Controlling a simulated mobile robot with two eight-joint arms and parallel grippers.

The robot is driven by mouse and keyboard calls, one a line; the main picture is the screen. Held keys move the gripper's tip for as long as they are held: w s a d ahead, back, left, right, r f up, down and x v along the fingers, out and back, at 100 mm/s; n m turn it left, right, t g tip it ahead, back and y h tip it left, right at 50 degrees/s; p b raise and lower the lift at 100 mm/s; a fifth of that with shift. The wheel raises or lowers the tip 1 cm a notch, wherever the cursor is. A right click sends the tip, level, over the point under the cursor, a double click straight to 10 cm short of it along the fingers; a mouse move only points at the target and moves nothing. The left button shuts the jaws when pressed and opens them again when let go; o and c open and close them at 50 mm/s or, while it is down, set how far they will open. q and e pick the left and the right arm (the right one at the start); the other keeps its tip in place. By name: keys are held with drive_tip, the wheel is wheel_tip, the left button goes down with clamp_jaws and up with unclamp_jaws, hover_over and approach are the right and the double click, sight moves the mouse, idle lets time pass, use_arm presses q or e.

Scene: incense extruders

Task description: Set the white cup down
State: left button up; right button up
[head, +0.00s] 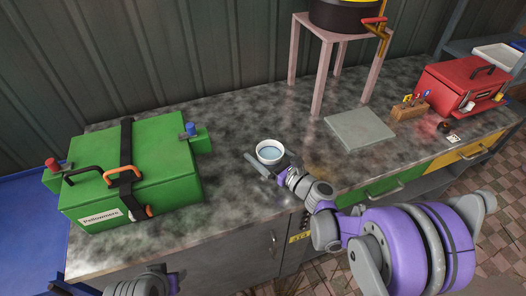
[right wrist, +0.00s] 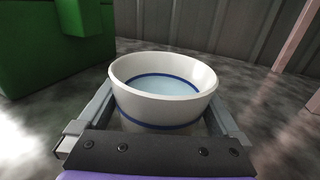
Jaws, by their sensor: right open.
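The white cup (head: 270,147) with blue bands is upright over the grey mottled counter, near its middle. Its inside looks pale blue. In the right wrist view the cup (right wrist: 163,92) stands between the two fingers of my right gripper (right wrist: 160,125). The fingers are apart, one on each side of the cup, and the gripper is open. In the head view my right gripper (head: 266,166) reaches the cup from the front right. The cup's base is hidden, but it appears to rest on the counter. Part of my left arm shows at the bottom left; its fingers are not visible.
A green box (head: 130,185) with a black strap sits left of the cup. A grey slab (head: 360,130) lies to the right, in front of a pink stand (head: 320,85). A red box (head: 462,88) and a small wooden block (head: 408,112) are farther right. The counter around the cup is clear.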

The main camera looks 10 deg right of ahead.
sight(279, 164)
drive_tip(key=b+v, duration=0.1)
drive_tip(key=v, duration=1.1)
